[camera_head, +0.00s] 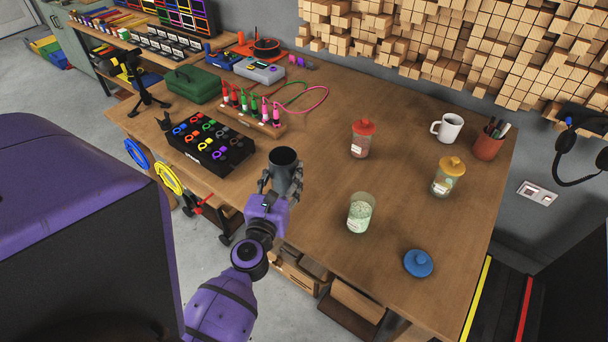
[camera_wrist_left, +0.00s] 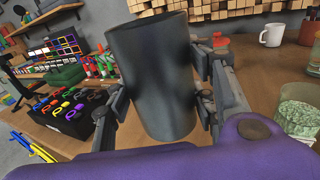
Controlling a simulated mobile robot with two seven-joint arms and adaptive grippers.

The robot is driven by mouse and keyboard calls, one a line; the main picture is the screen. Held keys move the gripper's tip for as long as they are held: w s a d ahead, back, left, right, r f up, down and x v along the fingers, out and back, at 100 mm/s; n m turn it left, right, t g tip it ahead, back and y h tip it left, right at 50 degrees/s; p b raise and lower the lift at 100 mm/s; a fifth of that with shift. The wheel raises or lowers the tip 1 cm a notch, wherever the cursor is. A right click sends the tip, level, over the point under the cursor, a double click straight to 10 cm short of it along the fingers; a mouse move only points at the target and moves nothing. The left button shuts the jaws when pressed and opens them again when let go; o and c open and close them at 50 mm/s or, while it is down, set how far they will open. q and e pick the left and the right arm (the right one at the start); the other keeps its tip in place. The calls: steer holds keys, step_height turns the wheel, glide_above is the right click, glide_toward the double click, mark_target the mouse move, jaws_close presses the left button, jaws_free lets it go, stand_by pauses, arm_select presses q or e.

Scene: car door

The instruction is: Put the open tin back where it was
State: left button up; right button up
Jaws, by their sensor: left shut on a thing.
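My left gripper (camera_head: 281,186) is shut on a dark grey open tin (camera_head: 284,158), held upright near the table's front edge. In the left wrist view the tin (camera_wrist_left: 152,75) stands between the two fingers (camera_wrist_left: 158,95), with its open top up. Its inside looks dark, and its contents cannot be told. In the head view the tin's lower part is hidden by the fingers. Whether its base touches the wooden table (camera_head: 310,225) cannot be told. My right gripper does not show.
To the right stand an open glass jar (camera_head: 360,213), a blue lid (camera_head: 418,263), a red-lidded jar (camera_head: 361,139), a yellow-lidded jar (camera_head: 447,177), a white mug (camera_head: 448,127) and a pen cup (camera_head: 488,143). A black tray of coloured rings (camera_head: 213,145) lies left of the tin. The table between tin and jars is clear.

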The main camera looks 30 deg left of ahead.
arm_select(q)
steer(key=w+a+f+b, duration=0.1)
steer(key=w+f+b, duration=0.1)
steer(key=w+f, duration=0.2)
steer(key=w+a+f+b, duration=0.1)
steer(key=w+f+b, duration=0.2)
steer(key=w+f, duration=0.1)
steer(key=w+f+b, duration=0.3)
steer(key=w+f, duration=0.1)
steer(key=f, duration=0.1)
steer(key=shift+w+a, duration=0.35)
steer(key=shift+a, duration=0.05)
steer(key=shift+r, duration=0.2)
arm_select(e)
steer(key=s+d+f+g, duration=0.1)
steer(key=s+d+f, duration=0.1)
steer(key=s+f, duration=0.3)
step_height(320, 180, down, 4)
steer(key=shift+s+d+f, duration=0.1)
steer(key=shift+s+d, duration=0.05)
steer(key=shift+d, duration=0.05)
arm_select(q)
steer(key=shift+f, duration=0.1)
steer(key=shift+f, duration=0.25)
steer(key=o, duration=1.4)
steer(key=shift+r, duration=0.1)
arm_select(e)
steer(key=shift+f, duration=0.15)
